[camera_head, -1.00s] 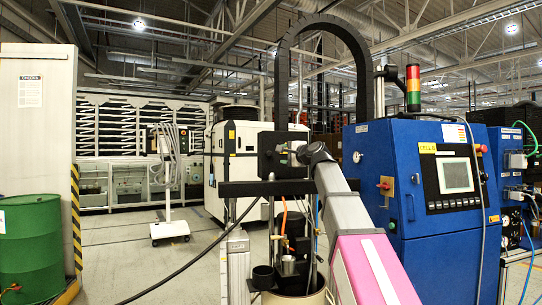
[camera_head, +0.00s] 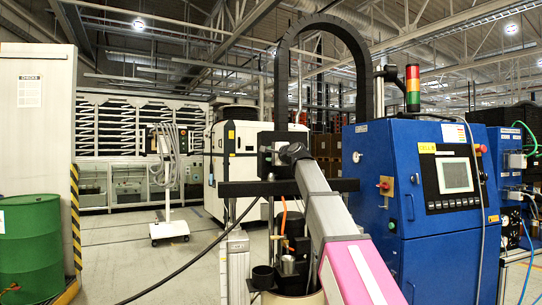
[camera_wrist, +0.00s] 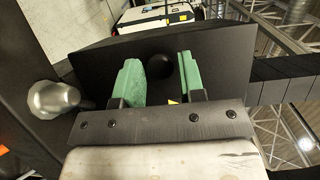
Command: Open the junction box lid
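The junction box (camera_head: 267,142) is a dark box on the pump frame, partly hidden behind my wrist in the head view. In the wrist view its dark flat face (camera_wrist: 220,65) fills the middle, with a round black knob (camera_wrist: 160,66) on it. My gripper (camera_wrist: 157,75) has two green fingers, one on each side of the knob. They are open, with visible gaps to the knob. The face looks shut, but I cannot tell for certain. In the head view the fingers are hidden by my wrist.
A black horizontal bar (camera_head: 240,188) crosses below the box, and a black cable arch (camera_head: 283,80) rises above. A blue cabinet (camera_head: 400,170) stands close at right. A rounded silver metal part (camera_wrist: 52,98) is left of my gripper. Open floor lies at left.

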